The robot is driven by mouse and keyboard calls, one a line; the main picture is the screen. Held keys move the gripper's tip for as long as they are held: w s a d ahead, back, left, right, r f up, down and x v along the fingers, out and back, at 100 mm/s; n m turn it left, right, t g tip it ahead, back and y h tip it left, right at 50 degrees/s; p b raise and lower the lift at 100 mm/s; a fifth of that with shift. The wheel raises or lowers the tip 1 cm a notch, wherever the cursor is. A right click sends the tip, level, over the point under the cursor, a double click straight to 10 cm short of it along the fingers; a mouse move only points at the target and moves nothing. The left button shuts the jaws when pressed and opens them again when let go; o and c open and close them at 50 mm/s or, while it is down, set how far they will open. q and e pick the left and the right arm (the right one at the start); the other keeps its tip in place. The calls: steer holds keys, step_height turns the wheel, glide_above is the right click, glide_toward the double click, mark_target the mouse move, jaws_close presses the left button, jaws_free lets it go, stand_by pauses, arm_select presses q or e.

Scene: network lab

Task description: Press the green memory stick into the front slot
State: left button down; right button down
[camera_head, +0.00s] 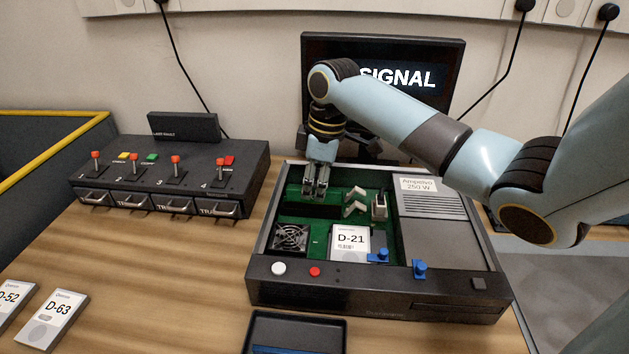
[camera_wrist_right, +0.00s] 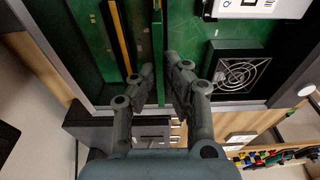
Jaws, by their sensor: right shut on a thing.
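My right gripper (camera_head: 316,190) is inside the open computer case (camera_head: 262,262), over the left back part of its green board (camera_head: 306,238). In the right wrist view its fingers (camera_wrist_right: 160,88) are closed on the green memory stick (camera_wrist_right: 157,40), a thin plate seen edge-on. A long dark slot with a yellow strip (camera_wrist_right: 121,35) runs beside the stick. I cannot tell whether the stick's lower edge is in a slot or above it. In the head view the fingers mostly hide the stick. My left gripper is not in view.
A fan (camera_head: 290,237) and a white D-21 module (camera_head: 350,243) sit in the case, with blue levers (camera_head: 382,255) to their right. A black switch box (camera_head: 172,172) stands left. A dark tray (camera_head: 295,333) lies in front. A monitor (camera_head: 440,75) stands behind.

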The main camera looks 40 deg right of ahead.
steer(key=shift+p, duration=0.9)
stand_by(0.7)
steer(key=shift+f, duration=0.15)
stand_by(0.4)
steer(key=shift+f+b, duration=0.35)
steer(key=shift+f, duration=0.4)
steer(key=shift+f, duration=0.1)
steer(key=shift+p, duration=0.4)
steer(key=shift+f, duration=0.5)
stand_by(0.9)
steer(key=c, duration=1.3)
jaws_free()
steer(key=shift+c, duration=0.2)
